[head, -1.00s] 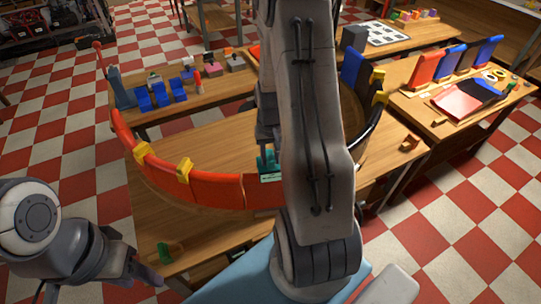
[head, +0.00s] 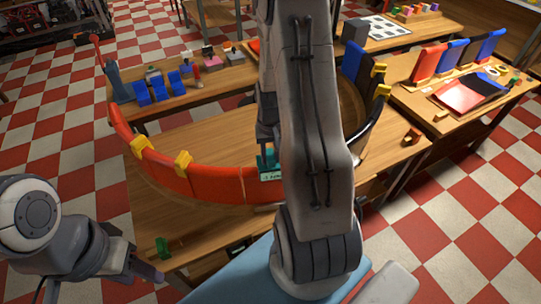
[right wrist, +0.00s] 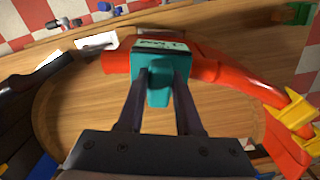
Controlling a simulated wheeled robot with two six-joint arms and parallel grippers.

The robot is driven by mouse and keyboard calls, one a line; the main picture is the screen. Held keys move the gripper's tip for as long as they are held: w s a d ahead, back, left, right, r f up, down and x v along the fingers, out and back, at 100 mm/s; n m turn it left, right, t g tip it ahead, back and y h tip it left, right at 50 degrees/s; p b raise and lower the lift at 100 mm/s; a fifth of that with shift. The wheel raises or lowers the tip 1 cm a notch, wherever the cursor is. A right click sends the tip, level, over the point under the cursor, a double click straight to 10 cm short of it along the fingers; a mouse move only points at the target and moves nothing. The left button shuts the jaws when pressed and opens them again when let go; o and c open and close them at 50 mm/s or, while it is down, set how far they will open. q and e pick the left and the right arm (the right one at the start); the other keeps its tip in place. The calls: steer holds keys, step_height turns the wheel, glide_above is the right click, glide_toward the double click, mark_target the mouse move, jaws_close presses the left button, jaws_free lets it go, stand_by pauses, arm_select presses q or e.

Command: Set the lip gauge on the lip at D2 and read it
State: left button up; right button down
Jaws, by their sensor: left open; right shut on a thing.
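The lip gauge, a teal block with a pale display face (head: 271,176), is at the near part of the red curved duct wall (head: 225,184). My right gripper (head: 267,148) is shut on it. In the right wrist view the gauge (right wrist: 159,95) sits between the two fingers (right wrist: 160,100) and overlaps the red lip (right wrist: 205,70). I cannot tell whether it is fully seated. Its display (right wrist: 160,45) carries dark characters too small to read. No D2 mark is legible. My left gripper (head: 152,277) is open and empty at lower left, away from the duct.
Yellow clips (head: 183,162) grip the red wall left of the gauge. A small green piece (head: 162,247) stands on the near table edge. Blue and red panels (head: 430,62) stand on the right table. My right arm hides part of the ring.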

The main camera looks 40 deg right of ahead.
steer(key=shift+f, duration=0.25)
steer(key=c, duration=0.5)
jaws_free()
step_height(320, 180, up, 11)
steer(key=shift+f+b, duration=0.2)
steer(key=shift+b, duration=0.7)
